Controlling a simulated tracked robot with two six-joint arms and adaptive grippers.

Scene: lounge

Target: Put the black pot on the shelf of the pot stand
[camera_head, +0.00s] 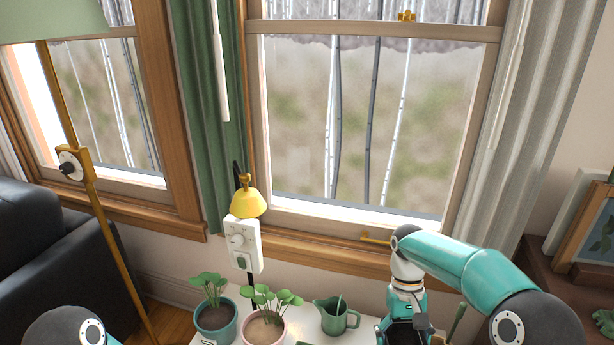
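I cannot make out the black pot or the shelf of the pot stand for certain. A white surface (296,323) at the bottom edge holds a teal pot with a plant (216,317), a pink pot with a plant (264,329) and a green jug (336,316). My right arm reaches in from the right and its wrist points down, right of the jug. My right gripper (403,334) is dark and cut off by the bottom edge, so its fingers and anything in them are hidden. My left gripper is out of view; only part of my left arm shows at bottom left.
A yellow-shaded lamp (248,199) and a white box with a dial (243,244) stand behind the plants. A floor lamp pole (104,210) and a black sofa (48,250) are left. A wooden cabinet (540,268) with frames is right. Windows close off the back.

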